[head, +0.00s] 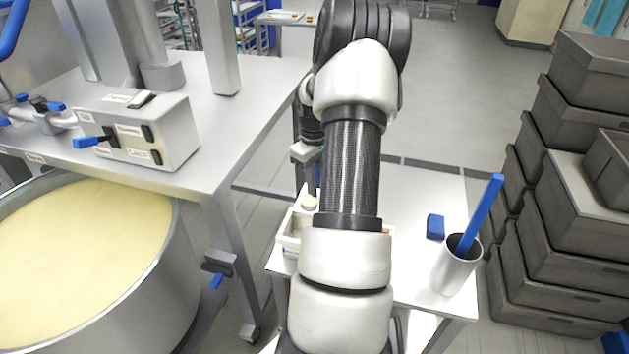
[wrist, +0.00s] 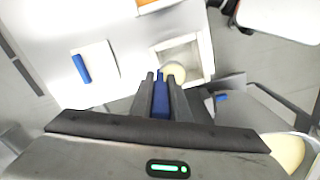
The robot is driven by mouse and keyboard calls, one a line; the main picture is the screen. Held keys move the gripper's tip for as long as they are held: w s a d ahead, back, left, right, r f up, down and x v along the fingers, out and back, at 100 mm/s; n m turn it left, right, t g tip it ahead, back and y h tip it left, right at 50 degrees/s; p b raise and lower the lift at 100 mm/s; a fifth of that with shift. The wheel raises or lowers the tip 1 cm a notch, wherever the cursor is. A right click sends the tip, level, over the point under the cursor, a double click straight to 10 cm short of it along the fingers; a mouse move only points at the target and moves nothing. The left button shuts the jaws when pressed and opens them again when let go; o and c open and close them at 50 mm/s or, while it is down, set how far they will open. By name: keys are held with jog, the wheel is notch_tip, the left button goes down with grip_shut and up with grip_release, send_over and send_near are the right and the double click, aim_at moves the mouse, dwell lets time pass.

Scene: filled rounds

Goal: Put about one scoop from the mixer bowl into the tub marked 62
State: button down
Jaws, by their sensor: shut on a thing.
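My gripper (wrist: 161,84) is shut on the blue handle of a scoop (wrist: 160,97) that points down from the fingers. A round of pale yellow mix shows at the scoop's end, in front of a white open tub (wrist: 205,50). In the head view my gripper (head: 310,183) hangs beyond my arm, with the pale round just below it at the tub's (head: 287,243) far side. My arm hides part of the tub. I cannot read a number on it or tell whether mix lies inside. The mixer bowl (head: 185,290) at left holds pale yellow mix.
The tub stands on a small white table (head: 415,190). A metal cup (head: 455,270) with a blue-handled tool and a blue block (head: 435,227) are at its right. Grey crates (head: 570,230) are stacked beyond. The steel mixer table (head: 225,150) stands left.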

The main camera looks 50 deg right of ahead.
jog(key=a+f+h, duration=0.2)
jog(key=h, duration=0.1)
jog(key=shift+w+a+h, duration=0.1)
jog(key=shift+a+h, duration=0.15)
jog(key=shift+h, duration=0.05)
jog(key=shift+a+h, duration=0.3)
jog(key=shift+h, duration=0.2)
jog(key=shift+f+b, duration=0.2)
jog(key=shift+b, duration=0.15)
jog(key=shift+h+b, duration=0.3)
jog(key=shift+b, duration=0.25)
jog(key=a+h+b, duration=0.1)
jog(key=h+b, duration=0.1)
jog(key=b, duration=0.6)
jog(key=shift+a+f, duration=0.15)
jog(key=a+h+b, duration=0.1)
jog(key=h+b, duration=0.1)
jog(key=b, duration=0.4)
jog(key=shift+a+f+b, duration=0.15)
jog(key=shift+b, duration=0.15)
jog(key=h+b, duration=0.1)
jog(key=b, duration=0.2)
jog(key=shift+a+f, duration=0.1)
jog(key=shift+a, duration=0.25)
jog(key=shift+a+f+h+b, duration=0.15)
jog(key=shift+a+h+b, duration=0.2)
jog(key=shift+b, duration=0.5)
